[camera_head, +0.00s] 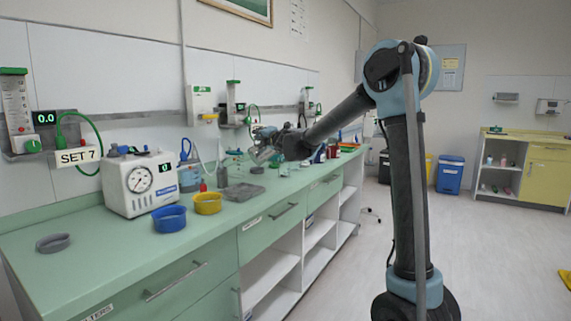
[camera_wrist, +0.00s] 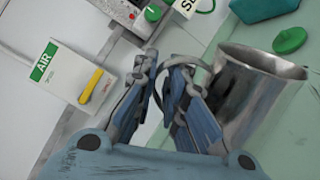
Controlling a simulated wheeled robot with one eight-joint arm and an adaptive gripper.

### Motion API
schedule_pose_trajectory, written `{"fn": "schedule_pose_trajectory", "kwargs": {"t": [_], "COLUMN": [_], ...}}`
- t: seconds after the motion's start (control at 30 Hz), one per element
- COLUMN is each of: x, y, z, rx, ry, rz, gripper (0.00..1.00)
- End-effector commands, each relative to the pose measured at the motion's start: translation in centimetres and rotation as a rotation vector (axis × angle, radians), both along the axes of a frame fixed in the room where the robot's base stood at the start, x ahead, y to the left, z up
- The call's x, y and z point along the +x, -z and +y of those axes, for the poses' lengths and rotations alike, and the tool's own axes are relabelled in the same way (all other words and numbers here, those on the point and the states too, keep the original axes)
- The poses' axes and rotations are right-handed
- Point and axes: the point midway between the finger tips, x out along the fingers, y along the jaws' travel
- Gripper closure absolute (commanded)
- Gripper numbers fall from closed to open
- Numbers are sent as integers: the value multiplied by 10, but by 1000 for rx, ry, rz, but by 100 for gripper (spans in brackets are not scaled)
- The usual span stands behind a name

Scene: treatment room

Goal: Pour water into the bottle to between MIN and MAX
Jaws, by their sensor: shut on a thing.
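My gripper (camera_head: 277,138) is over the green counter in the head view. In the wrist view my gripper (camera_wrist: 164,72) has its fingers at the handle of a shiny metal jug (camera_wrist: 245,92), shut on it. The jug (camera_head: 261,154) looks tilted in the head view, held above the counter. A green round cap (camera_wrist: 290,40) lies or sits beside the jug in the wrist view. I cannot make out the bottle or its MIN and MAX marks for sure; small clear vessels stand near the jug. The water in the jug is hidden.
The green counter (camera_head: 110,262) holds a white gauge unit (camera_head: 140,183), a blue bowl (camera_head: 169,219), a yellow bowl (camera_head: 207,204), a grey ring-shaped dish (camera_head: 53,243) and a grey tray (camera_head: 241,192). A wall panel marked AIR (camera_wrist: 75,72) is near my fingers. The front counter is mostly clear.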

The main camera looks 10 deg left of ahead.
Motion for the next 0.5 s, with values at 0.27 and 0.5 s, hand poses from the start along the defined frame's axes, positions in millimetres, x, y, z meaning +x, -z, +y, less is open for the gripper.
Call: {"fn": "schedule_pose_trajectory", "kwargs": {"t": [0.27,0.5], "x": [-1,-2], "y": [-3,-5], "z": [1,2], "rx": [24,41], "ry": [-5,-8], "rz": [18,30], "gripper": [100,100]}}
